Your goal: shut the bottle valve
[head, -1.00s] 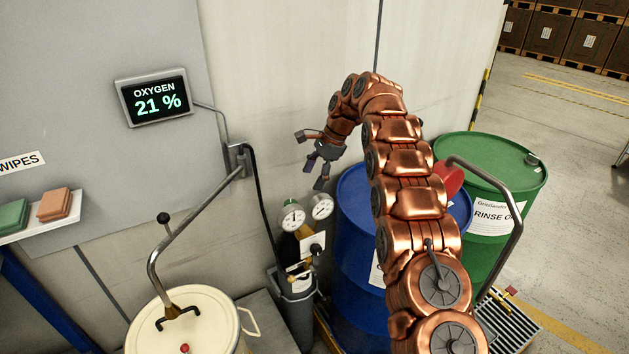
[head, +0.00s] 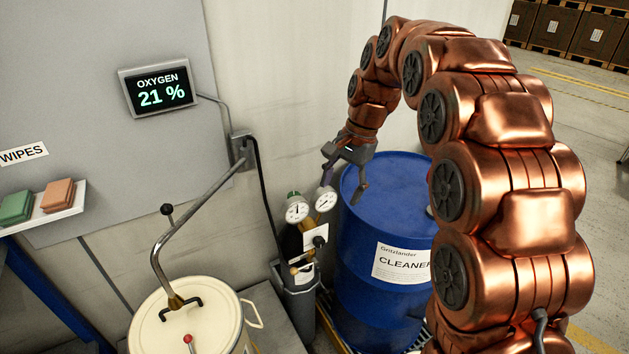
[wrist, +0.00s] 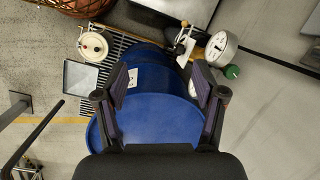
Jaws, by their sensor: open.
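The gas bottle (head: 293,245) stands in a grey holder by the wall, left of the blue drum. Two round gauges sit at its top, a left gauge (head: 297,212) and a right gauge (head: 325,199). A green part (head: 293,194) shows behind the left gauge; I cannot tell surely whether it is the valve. A black knob (head: 318,241) sits beside a white plate below the gauges. My gripper (head: 343,184) is open and empty, pointing down near the right gauge. In the wrist view its fingers (wrist: 160,88) spread over the drum; a gauge (wrist: 221,50) and green part (wrist: 232,72) lie right.
The blue cleaner drum (head: 385,215) stands right beside the bottle, beneath my gripper. A cream drum (head: 190,325) with a bent pipe is at the lower left. The oxygen display (head: 158,88) reads 21 %. A cable (head: 265,195) hangs along the wall behind the bottle.

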